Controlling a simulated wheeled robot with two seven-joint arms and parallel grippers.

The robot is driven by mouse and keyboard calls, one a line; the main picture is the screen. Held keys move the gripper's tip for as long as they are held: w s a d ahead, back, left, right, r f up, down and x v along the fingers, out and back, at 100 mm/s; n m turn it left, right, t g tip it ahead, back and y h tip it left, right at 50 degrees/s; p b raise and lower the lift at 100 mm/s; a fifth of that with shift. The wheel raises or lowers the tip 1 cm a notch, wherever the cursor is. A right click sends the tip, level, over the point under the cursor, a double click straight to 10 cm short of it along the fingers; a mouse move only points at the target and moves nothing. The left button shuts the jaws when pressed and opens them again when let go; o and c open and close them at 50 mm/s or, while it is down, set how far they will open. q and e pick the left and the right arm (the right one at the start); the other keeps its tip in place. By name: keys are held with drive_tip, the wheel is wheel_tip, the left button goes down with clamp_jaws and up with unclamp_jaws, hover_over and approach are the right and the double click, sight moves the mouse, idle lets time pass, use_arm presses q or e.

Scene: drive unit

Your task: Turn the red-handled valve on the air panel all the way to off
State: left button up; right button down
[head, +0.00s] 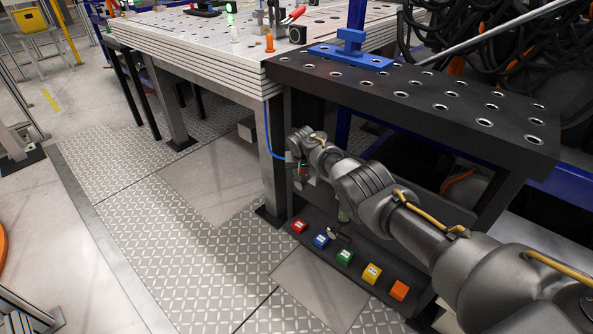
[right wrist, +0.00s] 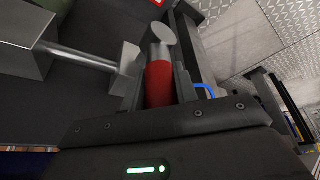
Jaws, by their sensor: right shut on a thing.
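The red handle (right wrist: 158,84) shows in the right wrist view, with a grey round end. It lies between the two fingers of my right gripper (right wrist: 160,62), which is shut on it. A grey metal stem (right wrist: 85,58) runs from a grey block at the left toward the handle. In the head view my right gripper (head: 303,174) is low beside the front leg of the black table; the handle is mostly hidden there. The panel face is largely hidden by my right arm. My left gripper is not in view.
A black perforated table (head: 420,95) stands above my right arm, beside a light worktable (head: 215,35). A blue hose (head: 268,135) hangs by the table leg. Several coloured blocks, one red (head: 299,226), sit on a low dark shelf.

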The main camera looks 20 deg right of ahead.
drive_tip(key=shift+s+f, duration=0.1)
drive_tip(key=c, duration=1.1)
unclamp_jaws()
drive_tip(key=p+v, duration=0.8)
drive_tip(key=p, duration=0.1)
